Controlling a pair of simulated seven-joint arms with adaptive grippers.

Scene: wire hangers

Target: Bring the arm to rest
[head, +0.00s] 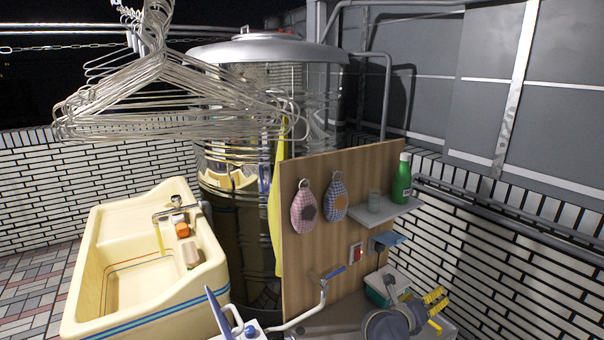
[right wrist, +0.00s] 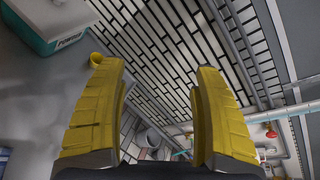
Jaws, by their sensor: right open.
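My right gripper (head: 436,303) is at the lower right in the head view, beside the wooden panel and above the grey counter. Its yellow fingers are apart. In the right wrist view the same gripper (right wrist: 157,70) is open, with nothing between its fingers and the white brick wall beyond. My left gripper is not in view. Several wire hangers (head: 160,100) hang in a bunch at the upper left of the head view, well away from my right gripper.
A wooden panel (head: 305,255) carries two hanging mitts and a shelf with a green bottle (head: 402,178). A teal-and-white box (head: 376,294) is close to my right gripper. A cream sink (head: 85,290) stands at left. A brick wall (head: 480,250) bounds the right.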

